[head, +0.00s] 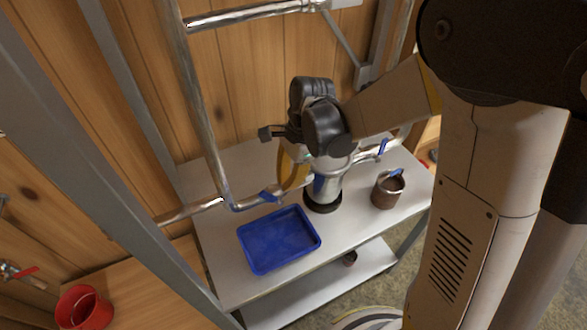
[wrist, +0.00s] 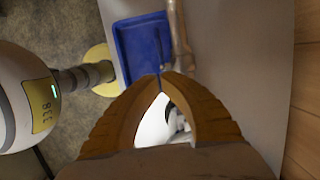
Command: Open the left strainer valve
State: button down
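The left valve shows in the head view as a blue handle (head: 272,193) on the metal pipe above the table, just behind the blue tray. My gripper (head: 286,186) has orange-yellow fingers and is beside this handle, to its right. In the wrist view the fingertips of my gripper (wrist: 162,77) meet, leaving an arched gap behind them. The metal pipe (wrist: 179,40) runs up from near the tips. I cannot tell whether the tips touch the handle. A second blue handle (head: 383,147) is farther right, partly beside my arm.
The blue tray (head: 279,240) lies on the white table (head: 225,265) below the pipe, and also shows in the wrist view (wrist: 137,45). A brown pot (head: 388,190) stands at the right. A red bucket (head: 84,308) is at lower left. Metal posts and pipes stand at left.

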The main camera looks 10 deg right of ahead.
aim_at(272, 199)
jog(key=shift+s+a+f, duration=0.15)
jog(key=shift+a+f, duration=0.15)
jog(key=shift+a, duration=0.25)
jog(key=shift+s+a+f, duration=0.15)
jog(key=shift+a+f, duration=0.15)
jog(key=shift+a, duration=0.25)
jog(key=shift+s+a+h, duration=0.15)
jog(key=shift+a+h, duration=0.15)
jog(key=shift+a+f+h+b, duration=0.1)
jog(key=shift+a+h+b, duration=0.2)
jog(key=shift+h, duration=0.1)
jog(key=shift+s+a, duration=0.1)
jog(key=shift+a, duration=0.05)
jog(key=shift+s+a+f+b, duration=0.2)
jog(key=shift+a+f+b, duration=0.1)
jog(key=shift+a+b, duration=0.3)
jog(key=shift+s+a+f+b, duration=0.15)
jog(key=shift+a+f+b, duration=0.15)
jog(key=shift+a+b, duration=0.25)
jog(key=shift+a, duration=0.1)
jog(key=shift+r, duration=0.1)
